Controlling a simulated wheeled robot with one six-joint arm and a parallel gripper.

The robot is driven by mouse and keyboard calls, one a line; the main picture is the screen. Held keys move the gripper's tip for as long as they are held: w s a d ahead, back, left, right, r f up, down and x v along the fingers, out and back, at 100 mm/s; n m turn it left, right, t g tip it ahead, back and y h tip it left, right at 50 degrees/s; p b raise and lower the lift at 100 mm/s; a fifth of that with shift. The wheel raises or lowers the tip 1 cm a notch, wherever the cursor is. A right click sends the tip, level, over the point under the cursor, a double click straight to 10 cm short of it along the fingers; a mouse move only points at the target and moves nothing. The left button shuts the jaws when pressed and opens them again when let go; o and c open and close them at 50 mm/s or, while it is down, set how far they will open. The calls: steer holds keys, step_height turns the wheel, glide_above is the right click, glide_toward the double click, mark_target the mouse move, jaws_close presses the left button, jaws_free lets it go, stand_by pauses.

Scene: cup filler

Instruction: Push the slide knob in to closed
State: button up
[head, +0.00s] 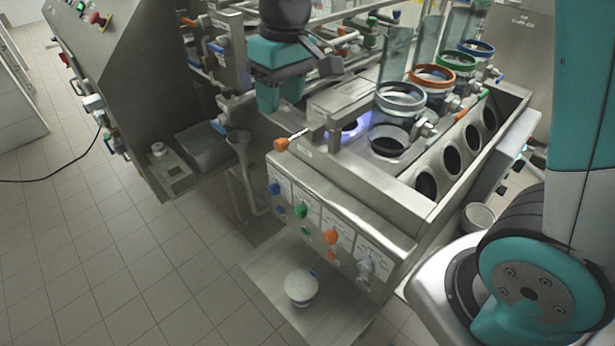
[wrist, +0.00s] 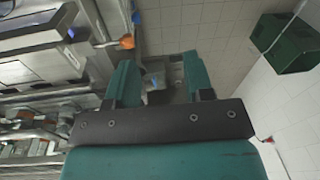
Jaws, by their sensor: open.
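An orange knob (head: 281,144) sits on the end of a thin rod that sticks out of the steel machine, left of the grey-ringed hopper; it looks like the slide knob. It also shows in the wrist view (wrist: 127,42), just beyond the tip of the left finger. My gripper (head: 279,110) is above and a little left of the knob in the head view, fingers pointing down. In the wrist view its teal fingers (wrist: 158,65) are apart with nothing between them. I see no contact with the knob.
The front panel carries several coloured knobs, including a green one (head: 300,211). Hoppers with grey (head: 401,97), orange, green and blue rings stand to the right. A white cup (head: 301,287) sits on the lower shelf. A green box (wrist: 287,43) is at right.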

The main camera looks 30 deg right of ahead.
steer(key=s+a+f+y+b, duration=0.1)
steer(key=s+b, duration=0.1)
steer(key=s, duration=0.5)
steer(key=s+a+f+n+b, duration=0.1)
steer(key=s+f+b, duration=0.1)
steer(key=s, duration=0.5)
steer(key=shift+f+y+b, duration=0.2)
steer(key=shift+y+b, duration=0.2)
steer(key=shift+b, duration=0.1)
